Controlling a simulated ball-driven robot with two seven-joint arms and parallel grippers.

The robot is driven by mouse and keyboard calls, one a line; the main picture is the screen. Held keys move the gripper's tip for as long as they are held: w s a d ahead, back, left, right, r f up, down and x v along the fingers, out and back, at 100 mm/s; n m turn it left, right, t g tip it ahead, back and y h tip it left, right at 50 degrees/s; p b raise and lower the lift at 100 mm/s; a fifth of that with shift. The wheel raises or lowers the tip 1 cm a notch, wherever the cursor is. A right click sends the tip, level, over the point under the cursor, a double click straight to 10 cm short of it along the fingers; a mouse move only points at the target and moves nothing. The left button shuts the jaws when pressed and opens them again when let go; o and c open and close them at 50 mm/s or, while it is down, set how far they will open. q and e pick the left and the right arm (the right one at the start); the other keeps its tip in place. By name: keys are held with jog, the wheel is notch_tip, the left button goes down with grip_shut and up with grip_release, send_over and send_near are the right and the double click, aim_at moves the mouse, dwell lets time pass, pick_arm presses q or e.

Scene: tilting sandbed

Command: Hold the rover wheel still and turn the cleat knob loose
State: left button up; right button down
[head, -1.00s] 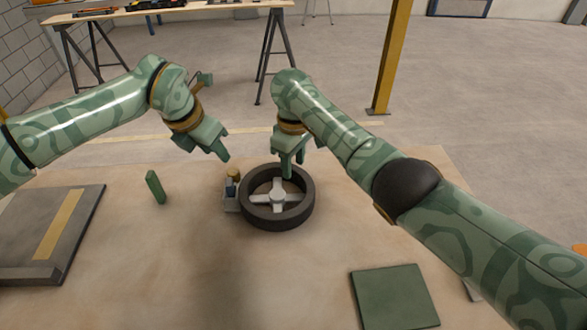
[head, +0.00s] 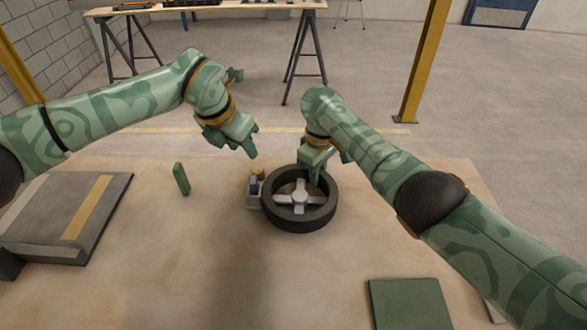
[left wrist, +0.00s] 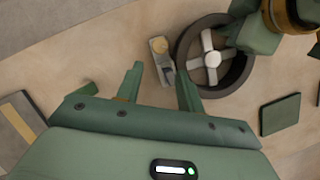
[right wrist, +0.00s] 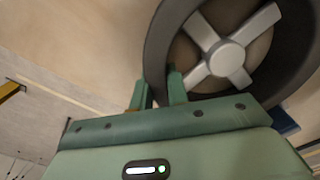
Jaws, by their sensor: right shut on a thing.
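The rover wheel (head: 300,224) is a dark ring with pale spokes and a hub, lying flat on the sand-coloured bed. It also shows in the right wrist view (right wrist: 158,50). The cleat, a small grey block (head: 254,199) with a brass knob (head: 258,173), stands beside the wheel's left side. My right gripper (head: 315,178) is shut on the wheel's far rim, with one finger inside the ring. My left gripper (left wrist: 160,85) is open and empty above the cleat. In the left wrist view, the cleat and knob (left wrist: 159,45) show beyond and between its fingers.
A dark panel with a yellow stripe (head: 110,220) lies at the left, and a green square plate (head: 410,305) at the front right. The bed's front middle is clear.

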aim_at(257, 170)
pick_arm(q)
jog(key=w+f, duration=0.1)
jog(key=f, duration=0.2)
jog(key=w+d+f+n, duration=0.1)
jog(key=f, duration=0.2)
jog(key=w+d+f+n, duration=0.1)
jog(key=f, duration=0.3)
jog(key=shift+d+t, duration=0.15)
jog(key=shift+t, duration=0.15)
jog(key=c, duration=0.7)
